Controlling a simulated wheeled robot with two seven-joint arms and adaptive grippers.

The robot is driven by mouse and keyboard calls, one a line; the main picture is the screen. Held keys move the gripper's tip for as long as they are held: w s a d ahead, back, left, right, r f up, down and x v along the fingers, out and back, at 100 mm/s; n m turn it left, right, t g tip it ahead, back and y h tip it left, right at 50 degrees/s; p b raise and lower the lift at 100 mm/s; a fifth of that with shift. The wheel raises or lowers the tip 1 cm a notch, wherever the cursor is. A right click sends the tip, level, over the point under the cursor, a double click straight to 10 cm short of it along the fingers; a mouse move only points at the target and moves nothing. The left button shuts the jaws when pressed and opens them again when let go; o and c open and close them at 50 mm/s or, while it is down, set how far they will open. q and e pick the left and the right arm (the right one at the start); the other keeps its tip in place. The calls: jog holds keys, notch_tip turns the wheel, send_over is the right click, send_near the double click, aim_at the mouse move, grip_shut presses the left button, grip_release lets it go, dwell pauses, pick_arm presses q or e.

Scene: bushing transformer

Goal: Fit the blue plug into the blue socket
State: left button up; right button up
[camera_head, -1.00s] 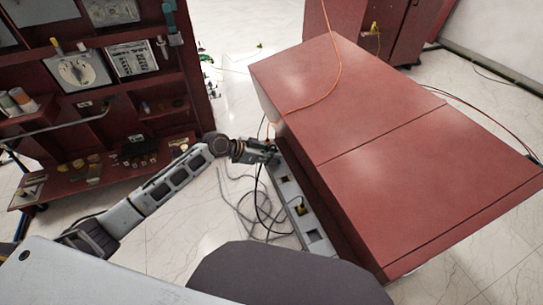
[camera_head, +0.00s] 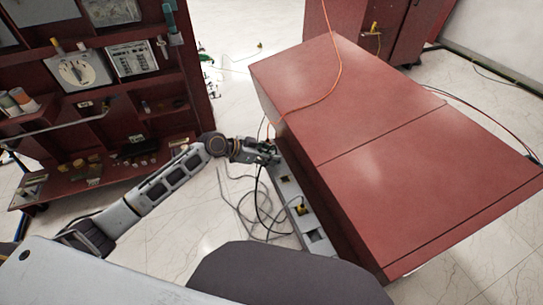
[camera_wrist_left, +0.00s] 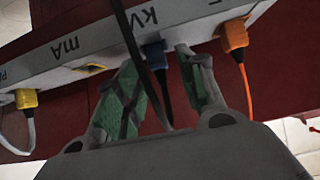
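The blue plug (camera_wrist_left: 153,54) sits against the white panel strip (camera_wrist_left: 100,42) below the kV label in the left wrist view, with a black cable hanging from it. The blue socket is hidden behind the plug, and I cannot tell how deep the plug sits. My left gripper (camera_wrist_left: 157,62) is open, with one finger on each side of the plug and visible gaps to it. In the head view the left gripper (camera_head: 273,157) is at the strip along the red cabinet's left side. My right gripper is not in view.
An orange plug (camera_wrist_left: 235,36) sits close on the right, and a yellow plug (camera_wrist_left: 26,99) farther left. A dark cable crosses between my fingers. Loose cables (camera_head: 246,210) lie on the floor beside the red cabinet (camera_head: 400,170). A red shelf unit (camera_head: 105,120) stands left.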

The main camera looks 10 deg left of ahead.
pick_arm(q)
jog(key=v, duration=1.1)
dwell(0.8)
jog(key=w+a+f+n+t+y, duration=0.15)
jog(key=a+f, duration=0.25)
jog(key=f, duration=0.4)
jog(key=w+a+f+n+y, duration=0.1)
jog(key=a+f+n+y, duration=0.2)
jog(key=f, duration=0.5)
jog(key=s+a+f+n+g+y, duration=0.1)
jog(key=s+a+f+n, duration=0.2)
jog(key=f, duration=0.7)
jog(key=s+a+f+y, duration=0.25)
jog(key=s+f, duration=0.25)
jog(key=f, duration=0.5)
jog(key=s+d+f+g, duration=0.2)
jog(key=s+f, duration=0.9)
jog(key=s, duration=0.4)
jog(key=s+d+f+n+g+y, duration=0.1)
jog(key=s+d+f+g, duration=0.1)
jog(key=s+f, duration=1)
jog(key=s+d, duration=0.1)
jog(key=s, duration=0.3)
jog(key=shift+s+d+f+y, duration=0.25)
jog(key=shift+f+y, duration=0.05)
